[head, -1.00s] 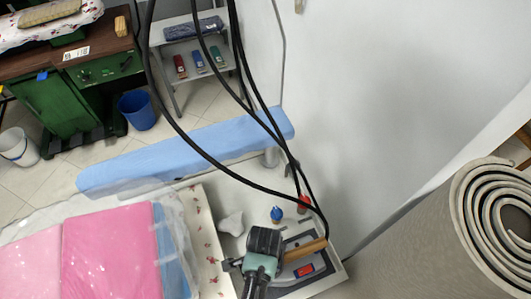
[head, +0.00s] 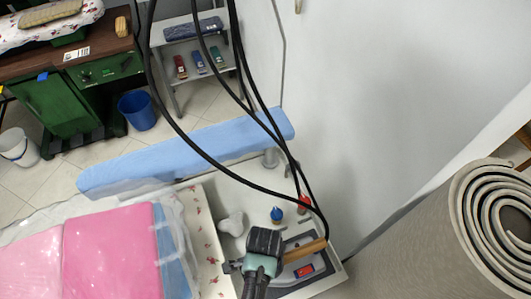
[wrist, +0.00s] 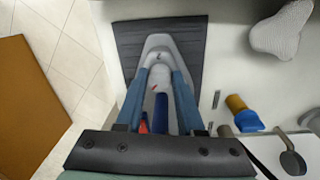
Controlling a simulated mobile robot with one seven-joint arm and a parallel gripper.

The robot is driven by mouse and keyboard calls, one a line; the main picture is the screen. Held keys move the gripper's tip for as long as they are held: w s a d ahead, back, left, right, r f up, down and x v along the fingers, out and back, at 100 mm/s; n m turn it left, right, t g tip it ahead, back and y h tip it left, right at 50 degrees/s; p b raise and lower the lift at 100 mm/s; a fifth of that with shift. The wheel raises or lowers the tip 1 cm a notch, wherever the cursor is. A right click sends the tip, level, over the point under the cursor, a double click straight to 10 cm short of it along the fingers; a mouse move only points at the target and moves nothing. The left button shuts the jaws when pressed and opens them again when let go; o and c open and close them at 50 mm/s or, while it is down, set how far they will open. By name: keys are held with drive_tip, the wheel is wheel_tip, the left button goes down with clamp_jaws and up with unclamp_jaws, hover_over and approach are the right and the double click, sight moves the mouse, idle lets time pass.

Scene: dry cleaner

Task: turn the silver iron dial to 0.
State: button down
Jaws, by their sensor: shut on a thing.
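The silver iron (wrist: 160,48) lies on a dark ribbed pad (wrist: 128,50) in the wrist view, its narrow end toward the top of the picture. My gripper (wrist: 160,76) is over the iron with its two blue-grey fingers close together, shut on a small part at its top. That part is where the dial is, but its marks and setting are too small to read. A dark blue piece and a red piece show between the fingers, nearer the palm.
A white lumpy object (head: 232,224), a blue-capped item (head: 277,215) and a red bottle (head: 303,203) stand close by. Black cables hang down near the arm. A wall is to the right. Folded pink cloth (head: 110,250) lies left, with a blue ironing board (head: 185,152) behind.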

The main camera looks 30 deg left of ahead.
drive_tip(key=n+p, duration=0.1)
drive_tip(key=n, duration=0.3)
drive_tip(key=shift+r+p, duration=0.1)
drive_tip(key=shift+p, duration=0.3)
drive_tip(key=shift+d+n+p, duration=0.1)
drive_tip(key=shift+n+p, duration=0.5)
drive_tip(key=shift+n, duration=1.7)
drive_tip(key=c, duration=0.5)
unclamp_jaws()
drive_tip(key=r, duration=0.8)
drive_tip(key=r+b, duration=0.1)
drive_tip(key=r, duration=0.3)
drive_tip(key=shift+a+r, duration=0.3)
drive_tip(key=shift+r, duration=0.1)
